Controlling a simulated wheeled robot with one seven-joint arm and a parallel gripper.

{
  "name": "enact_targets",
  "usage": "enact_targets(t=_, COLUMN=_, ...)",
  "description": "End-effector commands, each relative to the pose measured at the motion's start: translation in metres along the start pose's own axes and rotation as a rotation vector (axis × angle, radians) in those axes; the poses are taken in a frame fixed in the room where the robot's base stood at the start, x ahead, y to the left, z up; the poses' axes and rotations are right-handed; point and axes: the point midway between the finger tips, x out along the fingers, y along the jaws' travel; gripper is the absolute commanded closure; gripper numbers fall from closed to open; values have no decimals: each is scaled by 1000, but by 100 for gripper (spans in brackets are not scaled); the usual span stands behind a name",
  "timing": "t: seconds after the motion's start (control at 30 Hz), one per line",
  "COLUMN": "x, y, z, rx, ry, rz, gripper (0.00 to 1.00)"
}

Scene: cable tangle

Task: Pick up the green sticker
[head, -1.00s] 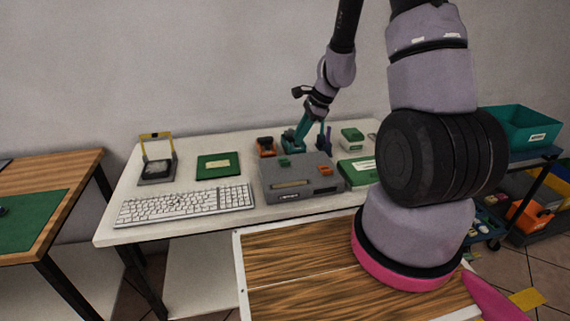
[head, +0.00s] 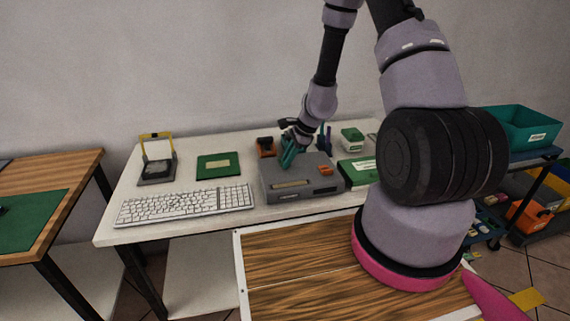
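A grey box-shaped device (head: 303,187) stands at the front of the white table, with an orange piece (head: 325,170) on its top at the right. My gripper (head: 287,162), with teal fingers, points down at the top left of the device. The small green piece seen there earlier, likely the green sticker, is now hidden behind the fingers. I cannot tell whether the fingers touch it or are open or shut.
A white keyboard (head: 185,204) lies left of the device, with a green board (head: 218,166) behind it. A green box (head: 357,172) stands close on the right. An orange and black object (head: 266,147) is behind the gripper.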

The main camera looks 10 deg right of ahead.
Motion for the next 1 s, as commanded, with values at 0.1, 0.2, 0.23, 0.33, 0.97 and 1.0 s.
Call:
enact_targets(t=0.1, x=0, y=0, z=0, rx=0, ry=0, rz=0, gripper=84)
enact_targets(t=0.2, x=0, y=0, z=0, rx=0, ry=0, rz=0, gripper=100)
enact_targets(t=0.23, x=0, y=0, z=0, rx=0, ry=0, rz=0, gripper=100)
enact_targets(t=0.33, x=0, y=0, z=0, rx=0, ry=0, rz=0, gripper=100)
enact_targets(t=0.97, x=-42, y=-10, z=18, rx=-7, ry=1, rz=-4, gripper=100)
enact_targets(t=1.0, x=-50, y=-11, z=21, rx=-6, ry=1, rz=-4, gripper=100)
